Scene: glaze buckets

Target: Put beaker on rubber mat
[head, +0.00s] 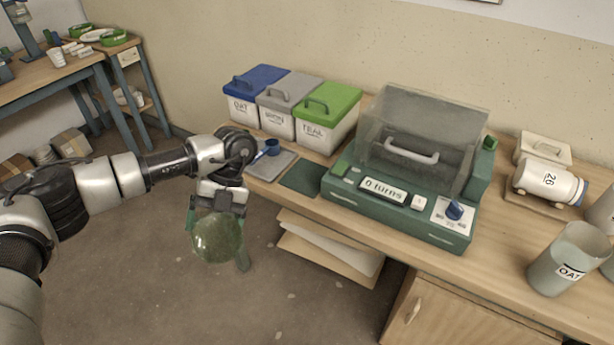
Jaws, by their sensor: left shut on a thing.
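My left gripper (218,212) is shut on a translucent greenish beaker (217,240), its round face turned toward the camera. It holds the beaker over the floor, in front of the workbench's left end and apart from the bench. A flat dark green mat (300,178) lies on the bench left of the machine, behind and to the right of the gripper. A grey pad (272,166) lies beside it, partly behind my left wrist. I cannot tell for sure which of the two is the rubber mat. My right gripper is out of view.
A blue scoop (271,147) rests at the grey pad. Lidded blue, grey and green bins (325,125) stand behind. A green machine (410,185) with a clear hood borders the mat. A container marked OAT (566,262) stands at right. Shelved boards (330,250) sit under the bench edge.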

